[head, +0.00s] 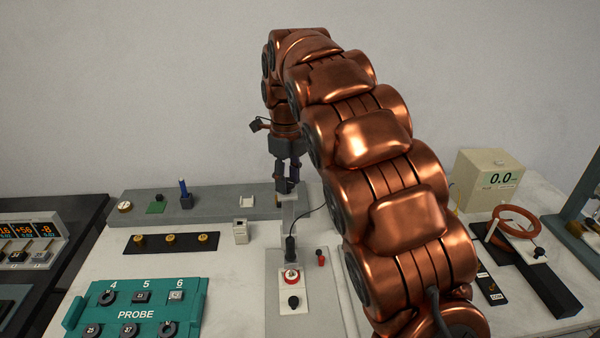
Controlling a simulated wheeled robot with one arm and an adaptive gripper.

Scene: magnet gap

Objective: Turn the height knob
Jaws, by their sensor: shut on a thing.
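My gripper (288,186) points straight down near the back of the bench, above a slim light grey upright (289,218). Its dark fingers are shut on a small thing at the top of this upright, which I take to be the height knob. The fingers hide nearly all of it, so its shape and turn cannot be seen. A black part (290,249) with a cable stands at the lower front of the upright.
A teal PROBE box (130,312) stands at front left. A long grey bar (220,207) runs along the back. A meter box (490,180) and orange ring (515,222) stand right.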

